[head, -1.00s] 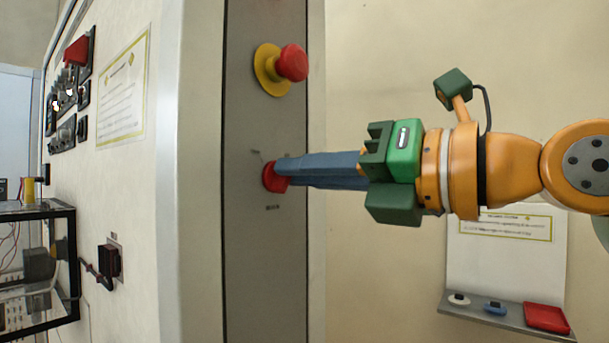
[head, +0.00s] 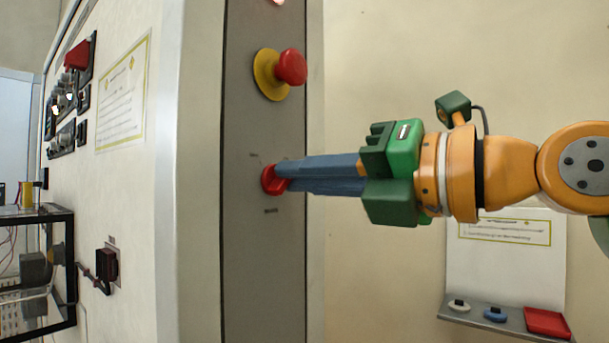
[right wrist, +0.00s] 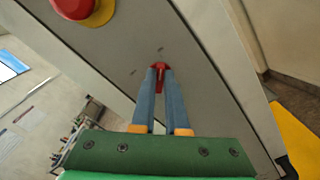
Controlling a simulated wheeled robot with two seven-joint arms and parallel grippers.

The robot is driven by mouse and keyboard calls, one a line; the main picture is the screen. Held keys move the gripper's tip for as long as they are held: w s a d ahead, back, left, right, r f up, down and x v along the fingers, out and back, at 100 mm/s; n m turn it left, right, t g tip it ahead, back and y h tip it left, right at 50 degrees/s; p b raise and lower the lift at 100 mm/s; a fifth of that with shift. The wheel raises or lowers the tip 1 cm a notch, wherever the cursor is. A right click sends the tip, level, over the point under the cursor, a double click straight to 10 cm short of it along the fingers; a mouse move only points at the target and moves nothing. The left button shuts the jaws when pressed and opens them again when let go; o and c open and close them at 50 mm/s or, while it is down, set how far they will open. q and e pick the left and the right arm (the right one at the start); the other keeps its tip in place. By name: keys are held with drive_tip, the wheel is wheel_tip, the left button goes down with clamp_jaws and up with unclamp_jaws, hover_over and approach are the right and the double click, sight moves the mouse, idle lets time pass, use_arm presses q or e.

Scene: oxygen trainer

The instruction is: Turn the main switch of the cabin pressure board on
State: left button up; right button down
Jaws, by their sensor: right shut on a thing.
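The main switch (head: 270,180) is a red rotary knob on the grey strip of the cabin pressure board (head: 250,240). It also shows in the right wrist view (right wrist: 160,66), between the fingertips. My right gripper (head: 284,176) reaches in from the right with its blue fingers shut on the knob. In the right wrist view the fingers (right wrist: 161,74) lie on either side of the knob's red grip. The fingers hide part of the knob. My left gripper is not in view.
A red mushroom button on a yellow collar (head: 291,67) sticks out above the switch, close to my fingers. A panel with switches (head: 70,95) is at the far left. A shelf with a red tray (head: 546,322) is at the lower right.

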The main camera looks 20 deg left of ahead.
drive_tip(key=c, duration=0.9)
unclamp_jaws()
drive_tip(key=b+v, duration=0.2)
drive_tip(key=v, duration=0.5)
drive_tip(key=shift+b, duration=0.35)
